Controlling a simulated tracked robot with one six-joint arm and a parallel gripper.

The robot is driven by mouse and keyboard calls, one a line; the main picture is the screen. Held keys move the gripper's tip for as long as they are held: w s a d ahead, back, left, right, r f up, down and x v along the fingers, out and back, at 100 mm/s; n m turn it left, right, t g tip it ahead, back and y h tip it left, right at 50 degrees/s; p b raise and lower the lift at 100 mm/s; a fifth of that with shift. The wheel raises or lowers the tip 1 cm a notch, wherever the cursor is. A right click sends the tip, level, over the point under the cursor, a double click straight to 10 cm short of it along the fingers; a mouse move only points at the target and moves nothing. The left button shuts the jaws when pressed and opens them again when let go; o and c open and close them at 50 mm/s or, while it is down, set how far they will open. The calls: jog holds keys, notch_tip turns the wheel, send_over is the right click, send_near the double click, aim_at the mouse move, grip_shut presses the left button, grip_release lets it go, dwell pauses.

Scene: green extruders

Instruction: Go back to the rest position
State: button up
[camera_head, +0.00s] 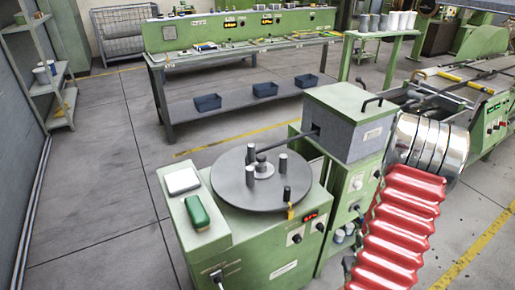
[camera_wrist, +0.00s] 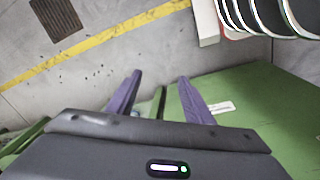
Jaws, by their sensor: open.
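My gripper (camera_wrist: 158,88) shows in the wrist view with its two purple fingers spread well apart. Nothing is between the fingertips. The fingers point over the grey floor and the edge of a green surface (camera_wrist: 255,100). The right finger overlaps this surface in the picture; I cannot tell whether it touches. In the head view I cannot make out the gripper.
A green machine with a round grey turntable (camera_head: 232,190) stands in front, beside a grey box unit (camera_head: 350,120). A long green bench (camera_head: 250,60) is behind. Floor (camera_head: 80,190) is clear at left. The wrist view shows a yellow floor line (camera_wrist: 95,42) and dark grate (camera_wrist: 57,17).

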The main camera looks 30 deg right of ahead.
jog(key=w+a+r, duration=0.3)
jog(key=a+r, duration=0.4)
jog(key=r, duration=0.3)
jog(key=w+a+r, duration=0.3)
jog(key=a+r, duration=0.3)
jog(key=r, duration=0.5)
jog(key=a+r+n+t, duration=0.2)
jog(key=a+r+t, duration=0.1)
jog(key=a+r, duration=0.7)
jog(key=w+a+r+n+t+y, duration=0.1)
jog(key=a+r+n+t, duration=0.1)
jog(key=a+r, duration=0.8)
jog(key=a+n, duration=0.1)
jog(key=a, duration=0.4)
jog(key=shift+w+r+t, duration=0.15)
jog(key=shift+r+t, duration=0.15)
jog(key=shift+t, duration=0.1)
